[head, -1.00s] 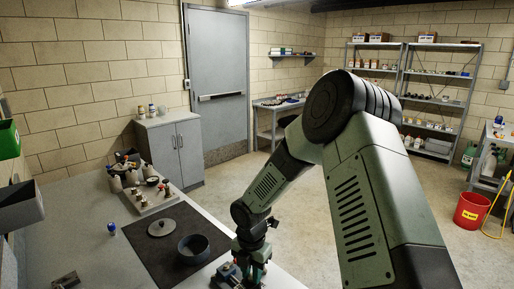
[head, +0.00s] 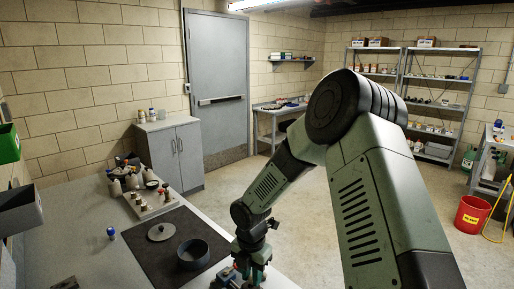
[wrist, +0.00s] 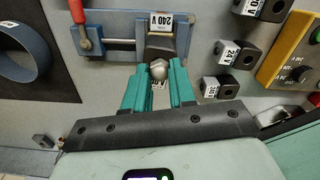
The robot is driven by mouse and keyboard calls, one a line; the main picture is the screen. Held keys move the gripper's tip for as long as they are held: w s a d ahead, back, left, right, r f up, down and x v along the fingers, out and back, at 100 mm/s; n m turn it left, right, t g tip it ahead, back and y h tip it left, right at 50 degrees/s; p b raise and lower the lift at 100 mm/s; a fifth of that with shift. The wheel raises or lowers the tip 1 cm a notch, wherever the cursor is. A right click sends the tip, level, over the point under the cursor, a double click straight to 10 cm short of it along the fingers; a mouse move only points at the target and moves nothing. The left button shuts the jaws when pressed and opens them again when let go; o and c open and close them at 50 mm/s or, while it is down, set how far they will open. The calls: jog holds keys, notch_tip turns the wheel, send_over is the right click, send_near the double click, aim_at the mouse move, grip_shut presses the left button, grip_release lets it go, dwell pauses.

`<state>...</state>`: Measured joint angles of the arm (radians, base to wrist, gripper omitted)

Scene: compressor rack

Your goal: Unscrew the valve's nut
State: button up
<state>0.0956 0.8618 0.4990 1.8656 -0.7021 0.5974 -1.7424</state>
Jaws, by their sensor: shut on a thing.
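The valve (wrist: 160,45) is a dark body with a "240 V" label, held in a blue vise (wrist: 115,28) with a red handle in the wrist view. Its nut (wrist: 159,70) is silver and rounded, at the valve's near end. My gripper (wrist: 158,88) has its teal fingers on either side of the nut and is shut on it. In the head view my gripper (head: 250,271) is low in the picture at the bench's right edge, over the vise (head: 229,275). The valve and nut cannot be made out there.
A dark ring (head: 193,254) and a round lid (head: 161,232) lie on a black mat left of my gripper. In the wrist view several dark labelled blocks (wrist: 228,51) and a yellow control box (wrist: 297,50) are close on the right.

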jog(key=shift+r, duration=0.15)
jog(key=shift+r, duration=1.85)
